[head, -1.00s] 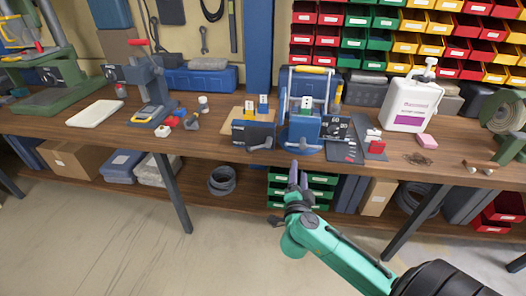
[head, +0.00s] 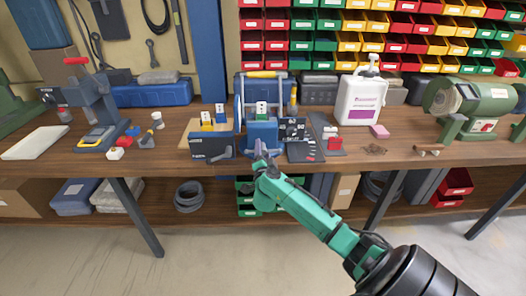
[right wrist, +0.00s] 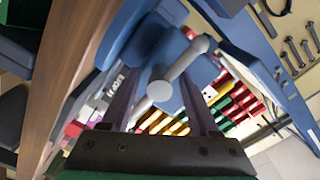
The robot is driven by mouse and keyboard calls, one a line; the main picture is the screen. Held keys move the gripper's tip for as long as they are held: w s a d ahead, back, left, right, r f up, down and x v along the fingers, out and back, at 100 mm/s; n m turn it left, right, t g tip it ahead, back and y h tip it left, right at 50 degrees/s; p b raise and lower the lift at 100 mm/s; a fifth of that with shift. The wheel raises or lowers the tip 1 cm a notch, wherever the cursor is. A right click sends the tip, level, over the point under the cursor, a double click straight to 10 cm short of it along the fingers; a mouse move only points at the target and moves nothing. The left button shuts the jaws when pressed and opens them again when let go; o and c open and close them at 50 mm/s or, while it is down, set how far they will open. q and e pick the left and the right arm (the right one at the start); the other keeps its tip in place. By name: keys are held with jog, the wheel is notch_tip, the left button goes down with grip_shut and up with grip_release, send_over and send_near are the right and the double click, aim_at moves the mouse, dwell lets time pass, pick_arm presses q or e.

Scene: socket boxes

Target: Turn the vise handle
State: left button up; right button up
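The blue vise (head: 262,136) stands at the front edge of the wooden bench, in the middle of the head view. Its handle, a grey bar with rounded ends (right wrist: 183,72), shows large in the right wrist view, in front of the blue vise body (right wrist: 150,45). My right gripper (head: 261,157) is just in front of the vise and hides its lower front. In the right wrist view the gripper's two dark fingers (right wrist: 160,98) are apart, with the handle's near end between them or just beyond; contact cannot be told. My left gripper is not in view.
A dark box (head: 212,146) stands left of the vise. A dial plate (head: 294,130) and a grey mat (head: 330,148) lie to the right. A white jug (head: 360,100) and a green grinder (head: 475,105) stand farther right. Colored bins hang behind.

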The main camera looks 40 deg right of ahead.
grip_shut()
jog(key=shift+p, duration=0.3)
dwell(0.3)
